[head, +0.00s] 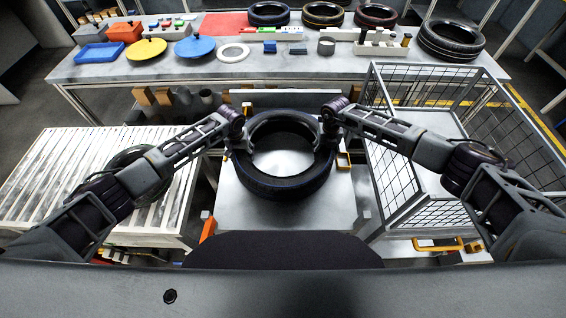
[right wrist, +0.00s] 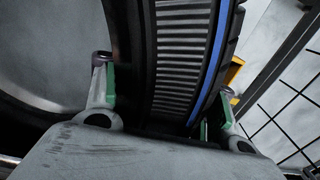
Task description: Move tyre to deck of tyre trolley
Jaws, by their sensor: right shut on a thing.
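A black tyre (head: 285,187) with a thin blue stripe lies flat over the grey metal deck of the trolley (head: 240,212) in the middle of the head view. I cannot tell whether it rests on the deck or hangs just above it. My right gripper (head: 328,133) is shut on the tyre's right wall. In the right wrist view its green-padded fingers (right wrist: 160,105) stand on either side of the wall, with the tyre's blue-striped tread (right wrist: 190,60) between them. My left gripper (head: 241,140) is at the tyre's left wall, its fingers too small and dark to read.
A slatted conveyor (head: 45,190) stands at the left, with a dark ring (head: 122,157) partly behind my left arm. A wire-mesh cage (head: 395,195) is close on the right. The back bench (head: 350,68) holds several tyres, coloured discs and bins.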

